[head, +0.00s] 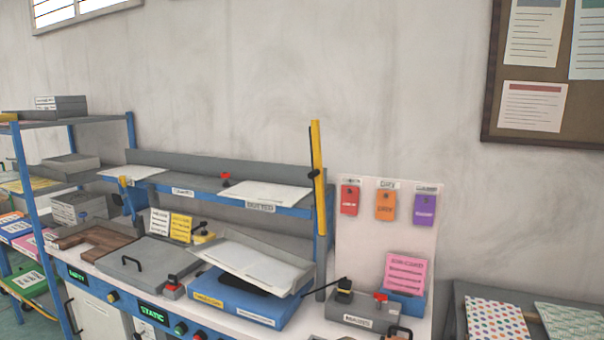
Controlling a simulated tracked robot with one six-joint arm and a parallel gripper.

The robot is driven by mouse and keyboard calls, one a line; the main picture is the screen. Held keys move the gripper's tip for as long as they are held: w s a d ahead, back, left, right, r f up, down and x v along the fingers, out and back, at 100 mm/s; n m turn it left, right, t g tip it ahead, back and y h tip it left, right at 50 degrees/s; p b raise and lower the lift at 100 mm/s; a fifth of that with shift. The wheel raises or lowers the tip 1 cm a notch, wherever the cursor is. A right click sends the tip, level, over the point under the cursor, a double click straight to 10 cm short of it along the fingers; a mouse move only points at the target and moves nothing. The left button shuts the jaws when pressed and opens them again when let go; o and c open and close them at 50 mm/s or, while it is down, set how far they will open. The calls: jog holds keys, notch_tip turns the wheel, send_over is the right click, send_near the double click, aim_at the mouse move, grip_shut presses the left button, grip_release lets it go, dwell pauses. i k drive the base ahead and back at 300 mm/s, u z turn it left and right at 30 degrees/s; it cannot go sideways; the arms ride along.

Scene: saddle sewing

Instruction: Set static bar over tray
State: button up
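A long yellow bar (318,175) stands nearly upright at the right end of the shelf, with a dark fitting along its side; it looks like the static bar. It rises beside a blue and grey post (321,250) and is not over any tray. A pale tray (254,264), holding what look like white sheets, sits tilted on a blue base unit (240,300) left of the post. A green display reading STATIC (152,314) is on the bench front. My gripper is not in view.
A grey lidded box (150,262) with a black handle sits left of the tray. A raised shelf (215,190) holds paper stacks behind. A grey block (362,312) with knobs and a tag board (387,230) stand to the right.

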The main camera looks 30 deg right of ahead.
aim_at(316, 174)
jog(key=z, duration=0.05)
jog(key=i, duration=1)
jog(key=u, duration=0.05)
